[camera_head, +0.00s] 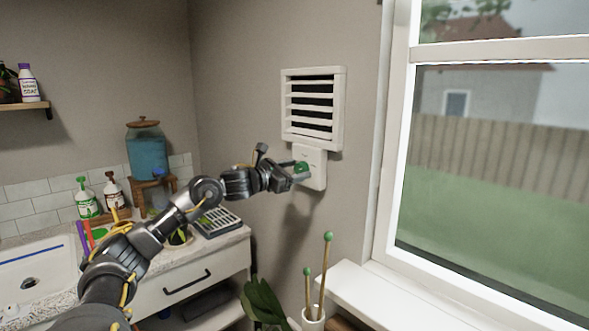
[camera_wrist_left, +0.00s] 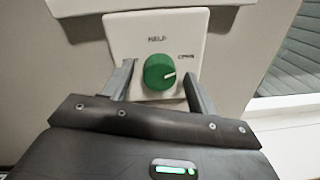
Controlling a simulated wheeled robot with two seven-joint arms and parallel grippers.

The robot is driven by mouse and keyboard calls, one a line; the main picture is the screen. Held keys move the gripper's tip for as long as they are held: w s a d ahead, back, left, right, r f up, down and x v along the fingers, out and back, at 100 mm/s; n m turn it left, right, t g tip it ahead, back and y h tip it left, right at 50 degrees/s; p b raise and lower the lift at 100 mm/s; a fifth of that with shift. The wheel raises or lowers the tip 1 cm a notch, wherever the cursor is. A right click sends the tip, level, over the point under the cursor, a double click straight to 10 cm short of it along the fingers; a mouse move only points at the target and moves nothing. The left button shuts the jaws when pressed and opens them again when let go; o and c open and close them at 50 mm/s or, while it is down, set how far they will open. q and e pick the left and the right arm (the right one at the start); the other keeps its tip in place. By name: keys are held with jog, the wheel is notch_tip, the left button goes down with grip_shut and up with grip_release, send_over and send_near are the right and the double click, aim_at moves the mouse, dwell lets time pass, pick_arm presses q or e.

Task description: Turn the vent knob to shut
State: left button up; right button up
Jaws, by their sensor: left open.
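The green vent knob (camera_wrist_left: 160,72) sits on a white wall plate (camera_wrist_left: 198,30); in the head view the knob (camera_head: 301,168) and plate (camera_head: 316,171) are just below the white slatted vent (camera_head: 313,104). The vent's slats stand open with dark gaps. The knob's pale pointer line points right, toward small lettering on the plate. My left gripper (camera_wrist_left: 157,85) is open, with one finger on each side of the knob and visible space beside it. In the head view this gripper (camera_head: 298,172) reaches the plate from the left. My right gripper is not in view.
A window with a white sill (camera_head: 400,298) is at the right. A pot with green-tipped stakes (camera_head: 314,318) stands below the vent. At the left are a sink (camera_head: 35,275), bottles, a blue water dispenser (camera_head: 148,150) and a seed tray (camera_head: 216,221) on the counter.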

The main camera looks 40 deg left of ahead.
pick_arm(q)
jog(key=c, duration=1)
